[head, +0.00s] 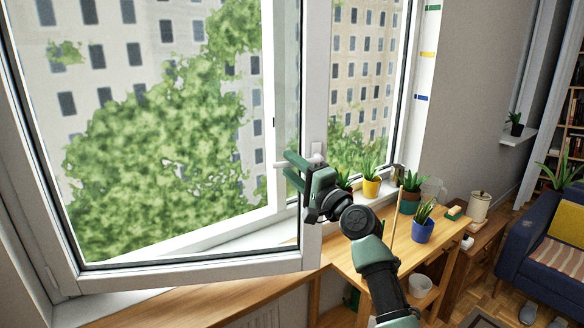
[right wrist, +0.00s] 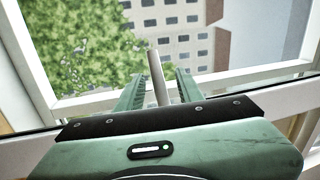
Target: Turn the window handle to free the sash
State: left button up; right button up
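The white window sash (head: 190,268) stands swung inward, with its lower right corner out over the wooden sill. The white window handle (head: 283,164) is on the sash's right stile and lies roughly level, pointing left. My right gripper (head: 290,167), green and black, is at the handle. In the right wrist view the handle (right wrist: 158,80) stands between the two green fingers (right wrist: 160,88), with a gap seen on each side. The fingers are apart, and no firm grip shows. My left gripper is not in view.
A wooden sill (head: 210,304) runs below. A blue sofa (head: 530,240) is at the far right.

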jog(key=shift+s+d, duration=0.1)
jog(key=shift+s+d+f, duration=0.2)
jog(key=shift+s, duration=0.05)
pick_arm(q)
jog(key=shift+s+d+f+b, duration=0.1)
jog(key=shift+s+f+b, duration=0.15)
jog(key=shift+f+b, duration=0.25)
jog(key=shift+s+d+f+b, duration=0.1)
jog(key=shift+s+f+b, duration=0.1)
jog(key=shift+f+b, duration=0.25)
pick_arm(e)
jog(key=v, duration=0.7)
jog(key=shift+r, duration=0.15)
